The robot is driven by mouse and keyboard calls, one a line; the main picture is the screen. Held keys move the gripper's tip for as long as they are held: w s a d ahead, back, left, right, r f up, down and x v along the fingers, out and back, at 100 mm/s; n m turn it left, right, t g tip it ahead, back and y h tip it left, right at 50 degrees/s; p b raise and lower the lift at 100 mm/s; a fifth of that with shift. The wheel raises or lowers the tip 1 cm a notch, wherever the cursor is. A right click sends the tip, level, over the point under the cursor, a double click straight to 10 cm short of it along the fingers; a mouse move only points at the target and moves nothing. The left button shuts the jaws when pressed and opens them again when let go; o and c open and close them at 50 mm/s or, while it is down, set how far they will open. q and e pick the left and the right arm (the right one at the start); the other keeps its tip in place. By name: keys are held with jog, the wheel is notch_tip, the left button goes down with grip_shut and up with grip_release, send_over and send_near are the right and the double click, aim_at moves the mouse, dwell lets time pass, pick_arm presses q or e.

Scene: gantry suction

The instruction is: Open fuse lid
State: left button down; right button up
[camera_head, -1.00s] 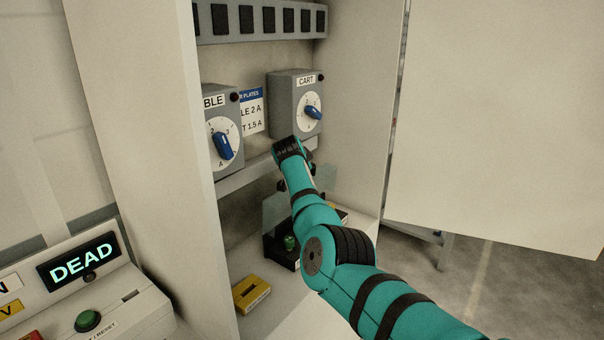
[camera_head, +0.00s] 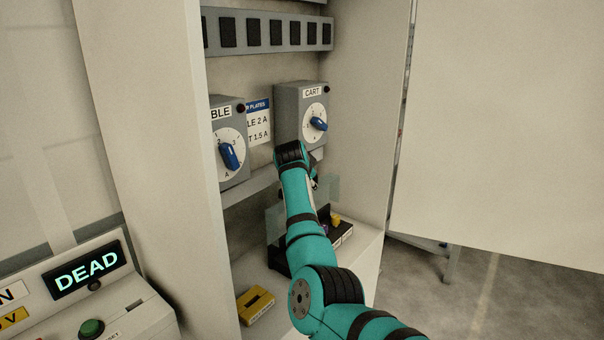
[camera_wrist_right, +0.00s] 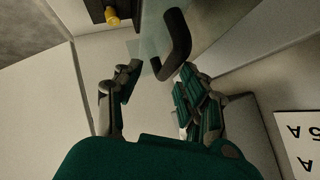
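The fuse lid is a clear panel (camera_head: 277,221) over a black fuse base (camera_head: 277,262) on the cabinet's bottom shelf. My right arm partly hides both in the head view. In the right wrist view, a dark bent handle (camera_wrist_right: 178,45) stands by the clear panel (camera_wrist_right: 150,50). My right gripper (camera_wrist_right: 160,76) is open. Its fingertips lie just short of the handle, which sits nearer the right finger; I cannot tell whether they touch. In the head view, the right gripper (camera_head: 314,183) is small and mostly behind the arm. My left gripper is not in view.
Grey switch boxes, one marked CART (camera_head: 291,112), hang above the shelf. A yellow block (camera_head: 255,305) lies on the shelf at front left. A panel reading DEAD (camera_head: 86,268) stands left of the cabinet. The cabinet's side walls bound the arm closely.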

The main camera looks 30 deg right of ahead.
jog(key=v, duration=0.7)
jog(key=shift+s+a+r, duration=0.2)
jog(key=shift+s+r, duration=0.05)
jog(key=shift+s, duration=0.05)
